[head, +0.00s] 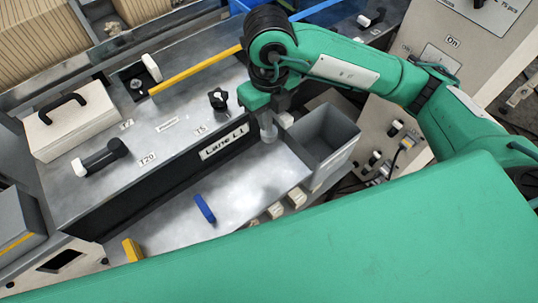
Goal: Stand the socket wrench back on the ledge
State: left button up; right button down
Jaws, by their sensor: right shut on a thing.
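My right gripper (278,100) reaches in from the right, over the right end of the "Lane L1" front panel. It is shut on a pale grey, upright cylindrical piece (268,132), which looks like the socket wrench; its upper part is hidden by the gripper. The piece hangs at the back right of the lower metal ledge (245,190), close to the panel. I cannot tell whether its lower end touches the ledge. My left gripper is not in view.
A grey open bin (326,138) stands right of the held piece. A blue piece (205,209) lies on the ledge, and a yellow block (132,250) is at its left end. A black knob (218,98) and yellow bar (197,71) are on the upper deck.

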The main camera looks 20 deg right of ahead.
notch_tip(320, 180, down, 16)
jog(key=shift+f+p, duration=0.2)
jog(key=shift+p, duration=0.95)
jog(key=shift+f, duration=0.1)
jog(key=c, duration=1.8)
grip_release()
jog(key=shift+f, duration=0.1)
jog(key=o, duration=0.5)
